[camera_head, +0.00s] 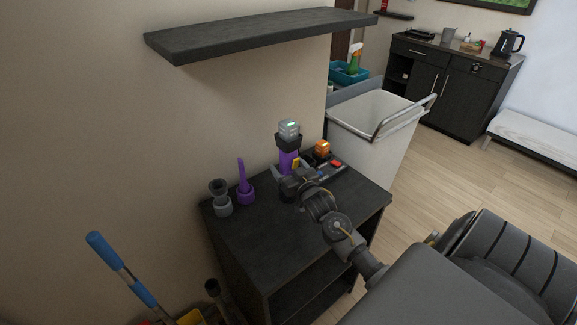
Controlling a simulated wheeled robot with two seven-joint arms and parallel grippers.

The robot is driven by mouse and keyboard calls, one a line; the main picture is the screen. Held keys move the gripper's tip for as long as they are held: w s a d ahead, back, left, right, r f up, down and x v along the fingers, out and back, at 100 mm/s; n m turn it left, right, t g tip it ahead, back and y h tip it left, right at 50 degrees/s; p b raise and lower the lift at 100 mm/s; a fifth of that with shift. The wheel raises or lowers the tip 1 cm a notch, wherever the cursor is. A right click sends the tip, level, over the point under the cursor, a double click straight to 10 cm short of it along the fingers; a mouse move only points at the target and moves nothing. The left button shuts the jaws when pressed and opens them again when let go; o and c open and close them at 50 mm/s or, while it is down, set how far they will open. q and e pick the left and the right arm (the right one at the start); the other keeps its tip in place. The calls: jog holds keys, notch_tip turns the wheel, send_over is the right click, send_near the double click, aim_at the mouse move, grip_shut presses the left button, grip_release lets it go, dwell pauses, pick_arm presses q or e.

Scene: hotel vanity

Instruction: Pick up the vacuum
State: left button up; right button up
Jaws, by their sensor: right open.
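The vacuum (288,161) looks like an upright handheld unit with a purple body and a grey top. It stands at the back of the dark shelf unit's top. My right gripper (286,172) reaches in from the lower right and is at the vacuum's lower part, with its jaws open. The gripper and wrist hide the vacuum's base, and I cannot tell whether the fingers touch it. My left gripper is not in view.
The dark shelf unit (257,238) also bears a grey attachment (222,200), a purple nozzle (244,184) and an orange-topped item (322,149). A wall shelf (260,36) hangs above. A white cart bin (372,135) stands behind right. A blue-handled mop (118,265) leans at lower left.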

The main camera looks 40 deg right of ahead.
jog(key=shift+c, duration=0.5)
jog(key=c, duration=1.2)
jog(key=shift+r, duration=0.1)
jog(key=shift+c, duration=0.4)
jog(key=shift+r, duration=0.1)
